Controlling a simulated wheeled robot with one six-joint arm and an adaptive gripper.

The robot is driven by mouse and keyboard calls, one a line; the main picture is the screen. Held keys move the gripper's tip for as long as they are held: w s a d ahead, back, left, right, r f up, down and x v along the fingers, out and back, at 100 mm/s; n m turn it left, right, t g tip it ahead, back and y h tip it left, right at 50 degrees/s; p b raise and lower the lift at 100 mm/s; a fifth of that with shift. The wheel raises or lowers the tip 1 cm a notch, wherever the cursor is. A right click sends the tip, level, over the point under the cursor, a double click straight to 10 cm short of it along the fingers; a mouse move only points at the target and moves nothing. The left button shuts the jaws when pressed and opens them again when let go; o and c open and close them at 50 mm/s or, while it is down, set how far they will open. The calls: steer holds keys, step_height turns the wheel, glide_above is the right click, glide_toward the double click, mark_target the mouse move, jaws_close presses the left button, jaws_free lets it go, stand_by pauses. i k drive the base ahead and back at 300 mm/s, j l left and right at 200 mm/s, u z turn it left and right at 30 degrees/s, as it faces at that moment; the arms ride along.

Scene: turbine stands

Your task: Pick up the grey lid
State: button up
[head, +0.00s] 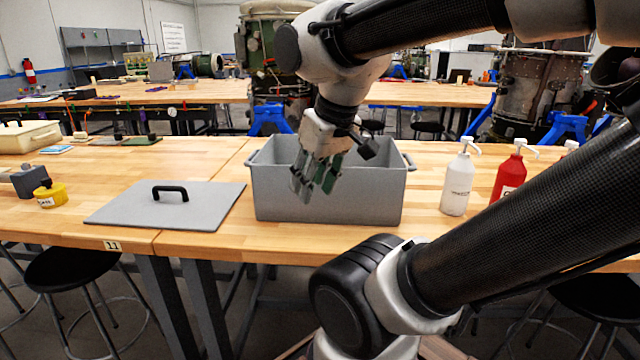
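The grey lid (209,208) lies flat on the wooden workbench, left of the grey bin. A black handle (171,191) stands up from its middle. My gripper (314,192) points down in front of or over the open grey bin (330,207), to the right of the lid and apart from it. Two finger parts with green on them show with a gap between them. I see nothing held there. The bin's inside is mostly hidden.
A white pump bottle (457,183) and a red pump bottle (509,177) stand right of the bin. A yellow tape roll (51,195) and a grey block lie left of the lid. Black stools (72,269) stand below the bench's front edge.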

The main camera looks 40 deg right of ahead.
mark_target(193, 206)
steer(key=i+j+z, duration=0.3)
steer(key=j, duration=0.3)
steer(key=i+j+z, duration=0.35)
steer(key=j, duration=0.3)
steer(key=i+j+z, duration=0.15)
steer(key=j, duration=0.2)
steer(key=i+j+z, duration=0.15)
steer(key=j, duration=0.25)
steer(key=j+z, duration=0.2)
steer(key=j, duration=0.15)
steer(key=i, duration=0.05)
